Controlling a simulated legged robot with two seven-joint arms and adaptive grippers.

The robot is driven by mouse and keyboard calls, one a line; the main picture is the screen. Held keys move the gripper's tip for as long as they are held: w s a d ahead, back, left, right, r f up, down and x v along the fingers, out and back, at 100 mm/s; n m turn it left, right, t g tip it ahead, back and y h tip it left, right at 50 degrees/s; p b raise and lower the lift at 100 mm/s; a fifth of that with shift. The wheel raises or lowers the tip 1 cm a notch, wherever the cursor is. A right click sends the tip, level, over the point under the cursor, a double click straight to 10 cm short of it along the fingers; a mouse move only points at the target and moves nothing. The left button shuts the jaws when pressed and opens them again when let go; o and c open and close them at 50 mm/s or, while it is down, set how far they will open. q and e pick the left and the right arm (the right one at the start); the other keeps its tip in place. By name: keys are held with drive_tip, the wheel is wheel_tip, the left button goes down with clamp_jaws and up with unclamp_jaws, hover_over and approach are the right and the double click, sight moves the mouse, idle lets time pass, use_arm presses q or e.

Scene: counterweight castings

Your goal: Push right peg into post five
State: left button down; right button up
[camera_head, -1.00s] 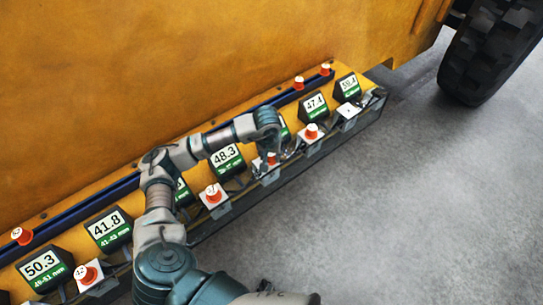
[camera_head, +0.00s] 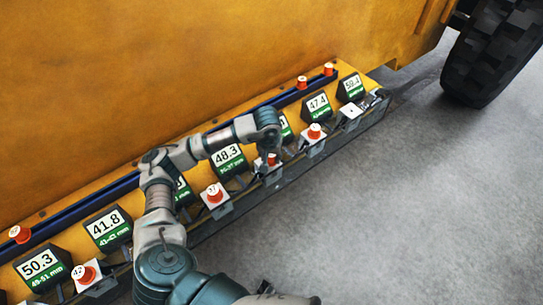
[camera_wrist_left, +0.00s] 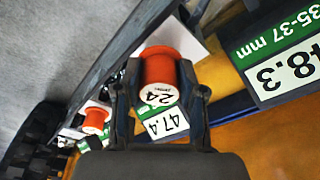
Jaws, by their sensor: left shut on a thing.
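My left gripper (camera_head: 268,152) reaches down over the yellow ledge, near the middle of the row of posts. It is shut on an orange peg (camera_head: 272,159) with a white top. In the left wrist view the peg (camera_wrist_left: 160,72) stands between the two fingers, its top marked 24. A white post plate (camera_wrist_left: 190,42) shows behind it; how deep the peg sits is hidden. Farther right another orange peg (camera_head: 314,131) stands on a post, and the last white post plate (camera_head: 350,112) carries no peg. My right gripper is not in view.
Orange pegs stand at left posts (camera_head: 215,194) (camera_head: 84,274). Loose-standing pegs (camera_head: 20,234) (camera_head: 302,82) (camera_head: 328,69) are along the back rail. Displays such as 48.3 (camera_head: 227,157) and 47.4 (camera_head: 318,103) line the ledge. The large yellow body rises behind; grey floor in front is clear.

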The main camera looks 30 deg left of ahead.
use_arm(q)
drive_tip(key=shift+a, duration=0.3)
drive_tip(key=shift+a+r, duration=0.15)
drive_tip(key=shift+a, duration=0.1)
drive_tip(key=shift+d, duration=0.2)
drive_tip(key=shift+d+r, duration=0.1)
drive_tip(key=shift+d, duration=0.05)
drive_tip(key=shift+a, duration=0.6)
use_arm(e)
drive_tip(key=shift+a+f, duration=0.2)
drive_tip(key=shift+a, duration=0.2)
use_arm(q)
drive_tip(key=shift+d+b, duration=0.35)
drive_tip(key=shift+b, duration=0.05)
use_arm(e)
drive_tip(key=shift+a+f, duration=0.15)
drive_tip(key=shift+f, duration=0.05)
